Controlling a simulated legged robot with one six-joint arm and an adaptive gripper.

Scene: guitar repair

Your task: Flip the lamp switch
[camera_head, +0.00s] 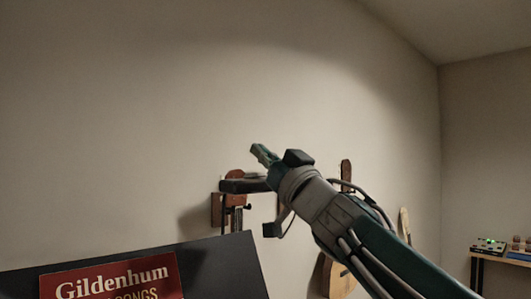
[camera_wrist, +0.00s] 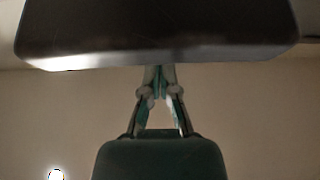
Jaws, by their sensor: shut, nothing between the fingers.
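My gripper (camera_head: 263,155) is raised in front of the wall in the camera_head view, with its fingers together and pointing up and left. In the wrist view my gripper (camera_wrist: 158,75) is shut and empty, its fingertips close to the lower edge of a dark slab (camera_wrist: 155,30). I cannot tell what this slab is or whether the fingers touch it. A dark horizontal arm (camera_head: 240,186) on a reddish-brown wall mount (camera_head: 216,210) is partly hidden behind my wrist. I cannot make out a lamp or its switch for certain.
A black stand (camera_head: 225,265) holds a red songbook (camera_head: 112,278) at the lower left. A guitar (camera_head: 342,280) is partly hidden behind my arm. A table (camera_head: 515,262) with a small lit device (camera_head: 487,245) stands at the right. A bright spot (camera_wrist: 56,174) shows in the wrist view.

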